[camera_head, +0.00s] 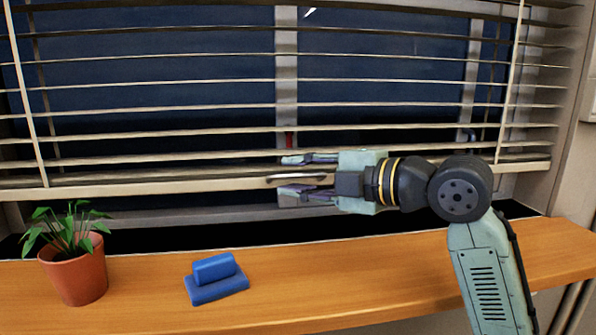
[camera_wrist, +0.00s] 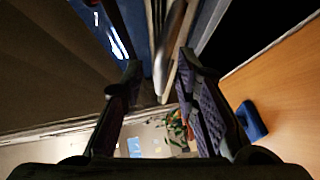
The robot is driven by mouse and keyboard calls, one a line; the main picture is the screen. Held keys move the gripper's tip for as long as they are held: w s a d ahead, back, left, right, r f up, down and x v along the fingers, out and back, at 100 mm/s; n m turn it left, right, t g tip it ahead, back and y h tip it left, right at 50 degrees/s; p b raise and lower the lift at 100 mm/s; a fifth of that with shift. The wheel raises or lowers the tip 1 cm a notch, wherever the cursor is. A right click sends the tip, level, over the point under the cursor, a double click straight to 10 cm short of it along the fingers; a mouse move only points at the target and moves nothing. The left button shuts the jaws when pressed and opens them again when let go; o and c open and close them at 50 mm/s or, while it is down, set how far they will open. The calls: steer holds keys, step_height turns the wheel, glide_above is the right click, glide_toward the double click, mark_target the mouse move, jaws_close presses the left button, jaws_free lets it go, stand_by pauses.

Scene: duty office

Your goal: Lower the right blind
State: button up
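The blind (camera_head: 215,126) has pale horizontal slats, tilted open, across a dark window. Its bottom rail (camera_head: 150,187) hangs a little above the sill, and a small pale handle (camera_head: 297,178) sits on the rail. My gripper (camera_head: 306,176) reaches in from the right, one finger above the handle and one below, with a gap between them. In the wrist view my gripper (camera_wrist: 160,72) has its fingers spread, and the edge of the blind (camera_wrist: 172,76) shows between them. I cannot tell whether either finger touches the rail.
A wooden sill (camera_head: 350,277) runs below the window. A potted plant (camera_head: 76,262) stands at its left, and a blue block-like object (camera_head: 215,279) lies nearer the middle. The sill's right part is free except for my arm passing above it.

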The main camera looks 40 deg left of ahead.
steer(key=shift+a, duration=0.1)
steer(key=shift+c, duration=0.5)
jaws_close()
stand_by(0.4)
